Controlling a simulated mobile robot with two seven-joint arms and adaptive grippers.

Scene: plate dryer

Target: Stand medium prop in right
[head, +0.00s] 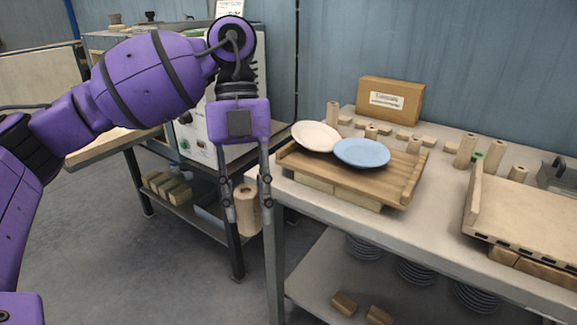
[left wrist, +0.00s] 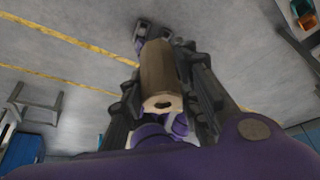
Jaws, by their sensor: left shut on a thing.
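My left gripper (head: 247,205) points down in front of the bench's left end. It is shut on a light wooden cylinder, a prop (head: 246,222), which hangs roughly upright between the fingers, clear of the bench. The held prop (left wrist: 160,78) also shows in the left wrist view, with a dark hole in its end. I cannot tell its size class. The right wooden rack (head: 515,207), with a raised left edge, lies at the bench's right end, partly cut off. Several props stand near it, including one tall prop (head: 465,151). My right gripper is out of view.
A left wooden rack (head: 345,180) bears a cream plate (head: 315,135) and a blue plate (head: 362,153). A cardboard box (head: 390,101) stands behind. Small blocks and props line the bench back. Stacked plates (head: 415,272) sit on the shelf below.

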